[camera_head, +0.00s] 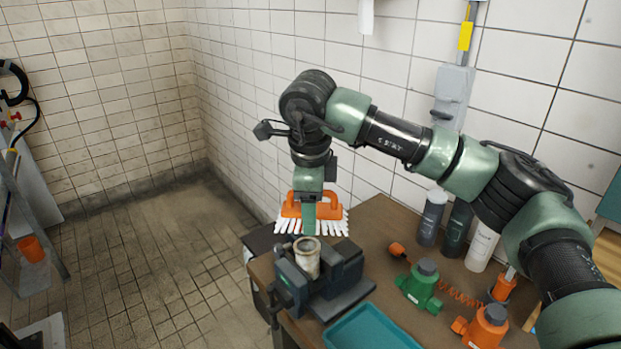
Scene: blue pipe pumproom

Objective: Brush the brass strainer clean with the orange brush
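The strainer (307,259) is a dull, whitish-brown open-topped cylinder, standing upright in a dark vise (345,270) at the table's left end. My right arm comes in from the right and reaches over it. My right gripper (309,216) points down and appears shut on the orange brush (330,205). The brush's white bristles spread to both sides, just above and behind the strainer's rim in the picture. I cannot tell whether the bristles touch the strainer. My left gripper is not in view.
A teal tray (372,330) lies on the brown table (385,215) in front. A green fitting (420,284), an orange fitting (484,327) and a coiled orange hose (460,295) lie to the right. Several bottles (431,218) stand by the tiled wall. The floor at left is mostly clear.

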